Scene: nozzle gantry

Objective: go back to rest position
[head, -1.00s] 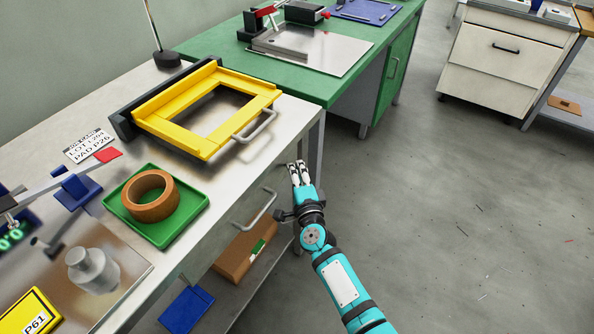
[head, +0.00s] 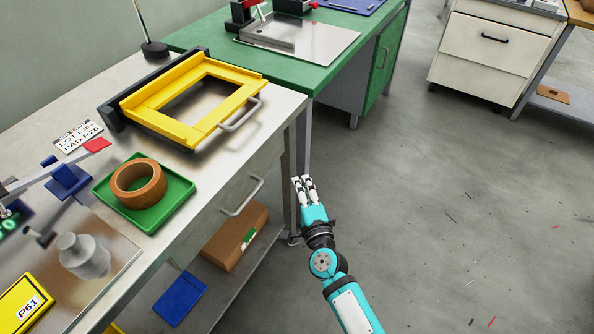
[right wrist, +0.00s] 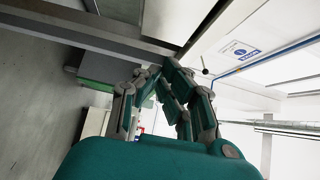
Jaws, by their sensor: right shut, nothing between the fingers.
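My right gripper (head: 304,190) is in the lower middle of the head view, in front of the steel bench (head: 279,113) and beside its right-hand leg. It is shut and empty. In the right wrist view its fingers (right wrist: 165,95) point away from the camera with nothing held between them. My right arm reaches in from the bottom of the head view. My left gripper is not in either view.
On the bench are a yellow frame (head: 160,124) with a metal handle, a green tray (head: 182,188) holding a brown ring (head: 139,186), and a metal weight (head: 84,256). A brown box (head: 236,235) sits on the lower shelf. A green bench (head: 325,76) stands behind. The floor (head: 440,200) at right is open.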

